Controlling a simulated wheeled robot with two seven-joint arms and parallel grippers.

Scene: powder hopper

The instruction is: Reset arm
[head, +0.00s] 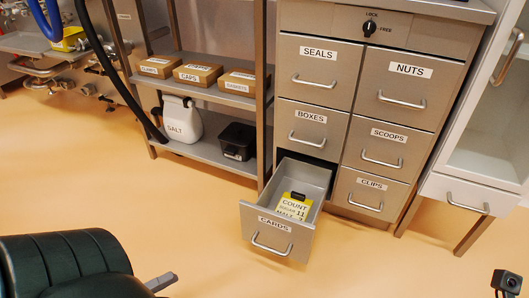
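The CARDS drawer (272,235) at the bottom left of the metal cabinet is pulled open. A yellow and white card reading COUNT (293,208), with a black clip on its top edge, lies in it. At the lower left edge, a short grey piece, which seems to be part of my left gripper (161,282), shows beside a large dark ribbed shape. It is apart from the drawer, and its opening is not visible. A small dark device is at the lower right corner; no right gripper fingers can be made out there.
The cabinet's other drawers, such as SEALS (317,75) and NUTS (405,90), are shut. A shelf rack holds labelled boxes (197,74), a SALT container (181,122) and a black bin (238,141). A white cabinet (480,150) stands at right.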

